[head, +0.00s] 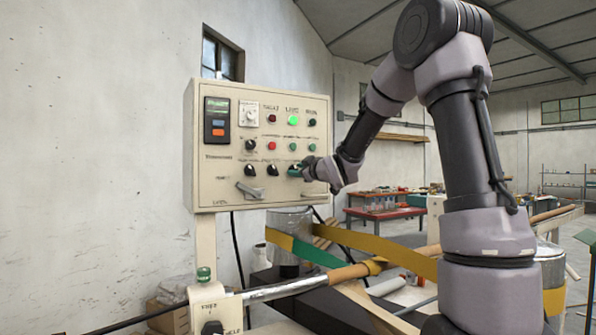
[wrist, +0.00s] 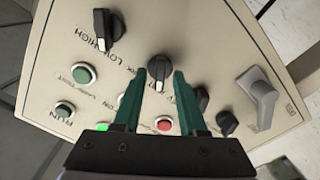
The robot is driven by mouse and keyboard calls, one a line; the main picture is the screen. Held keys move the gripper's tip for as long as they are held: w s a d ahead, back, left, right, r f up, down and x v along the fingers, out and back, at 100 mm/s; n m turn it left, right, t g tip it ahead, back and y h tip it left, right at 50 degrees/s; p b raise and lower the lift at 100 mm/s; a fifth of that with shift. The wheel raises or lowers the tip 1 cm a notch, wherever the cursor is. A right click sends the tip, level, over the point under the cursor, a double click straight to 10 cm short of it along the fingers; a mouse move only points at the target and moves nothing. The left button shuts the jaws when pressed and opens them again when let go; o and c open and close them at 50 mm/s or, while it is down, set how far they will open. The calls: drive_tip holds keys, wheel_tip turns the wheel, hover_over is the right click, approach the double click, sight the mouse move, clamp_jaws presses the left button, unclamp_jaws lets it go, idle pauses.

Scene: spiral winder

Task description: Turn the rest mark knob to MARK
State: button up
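The cream control panel (head: 222,180) carries several black selector knobs in its lower row. In the wrist view one black knob with a pale pointer line (wrist: 159,67) lies between the tips of my gripper (wrist: 158,78). Its label is partly hidden by the fingers and cannot be fully read, so I cannot confirm it as the rest mark knob. My gripper's green fingers are apart, with a small gap visible on each side of the knob. In the head view my gripper (head: 299,171) is at the panel's lower right and hides that part of the row.
Another black knob marked LOW/HIGH (wrist: 104,27) sits nearby, with dark knobs on the other side. A grey lever (wrist: 262,94), a green button (wrist: 84,74) and a red button (wrist: 163,123) are close. Below the panel is a metal drum (head: 290,222) with yellow-green strap.

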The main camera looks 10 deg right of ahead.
clamp_jaws()
drive_tip(key=shift+m, duration=0.4)
drive_tip(key=m, duration=0.3)
drive_tip(key=shift+d, duration=0.1)
drive_tip(key=m, duration=0.3)
drive_tip(key=shift+m, duration=0.3)
drive_tip(key=m, duration=0.6)
drive_tip(key=shift+d, duration=0.2)
drive_tip(key=shift+m, duration=0.4)
drive_tip(key=shift+o, duration=1.2)
unclamp_jaws()
